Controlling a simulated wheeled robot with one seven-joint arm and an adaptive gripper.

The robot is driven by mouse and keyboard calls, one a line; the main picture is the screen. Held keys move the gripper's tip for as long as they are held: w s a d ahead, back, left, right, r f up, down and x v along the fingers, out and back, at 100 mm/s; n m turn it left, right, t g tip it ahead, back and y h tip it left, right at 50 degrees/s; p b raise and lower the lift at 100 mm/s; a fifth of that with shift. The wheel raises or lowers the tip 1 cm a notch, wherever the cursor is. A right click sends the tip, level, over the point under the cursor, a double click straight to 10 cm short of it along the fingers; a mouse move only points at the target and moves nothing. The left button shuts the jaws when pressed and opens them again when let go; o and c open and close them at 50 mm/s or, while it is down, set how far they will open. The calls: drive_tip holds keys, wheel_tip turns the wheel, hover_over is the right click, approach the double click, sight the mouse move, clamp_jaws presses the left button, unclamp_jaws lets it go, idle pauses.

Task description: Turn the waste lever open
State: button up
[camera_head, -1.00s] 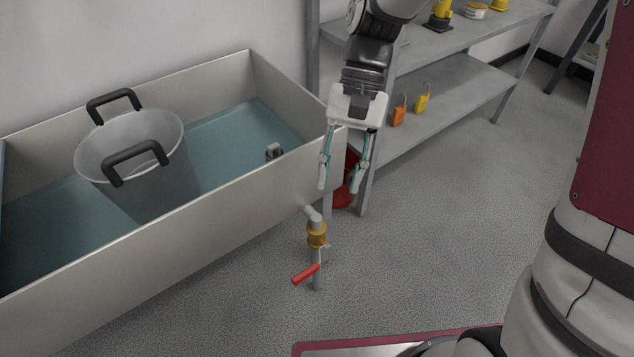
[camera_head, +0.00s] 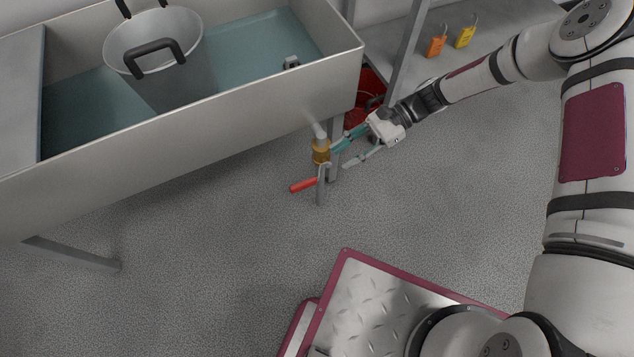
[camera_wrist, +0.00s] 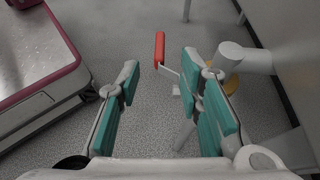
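The waste lever has a red handle (camera_head: 303,185) and sits below a brass valve (camera_head: 321,152) on the pipe at the sink's front corner. In the head view the handle points left, roughly level. My gripper (camera_head: 341,155) is right beside the valve, on its right side, with its fingers apart and pointing left. In the wrist view the red handle (camera_wrist: 160,48) shows beyond the fingertips, in the gap between the teal-padded fingers of my gripper (camera_wrist: 160,85). Nothing is between the pads. The brass valve (camera_wrist: 232,80) is partly hidden behind the right finger.
The sink (camera_head: 200,105) holds water and a grey pot (camera_head: 170,80). A sink leg stands close behind the valve. A red bucket (camera_head: 366,95) is under the shelf, near my gripper. An orange padlock (camera_head: 436,46) and a yellow padlock (camera_head: 465,37) sit on the shelf. The floor in front is clear.

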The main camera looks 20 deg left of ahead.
sight(303, 183)
drive_tip(key=b+x, duration=0.4)
drive_tip(key=x, duration=1)
drive_tip(key=shift+w+f, duration=0.1)
drive_tip(key=shift+f, duration=0.1)
drive_tip(key=shift+c, duration=0.3)
clamp_jaws()
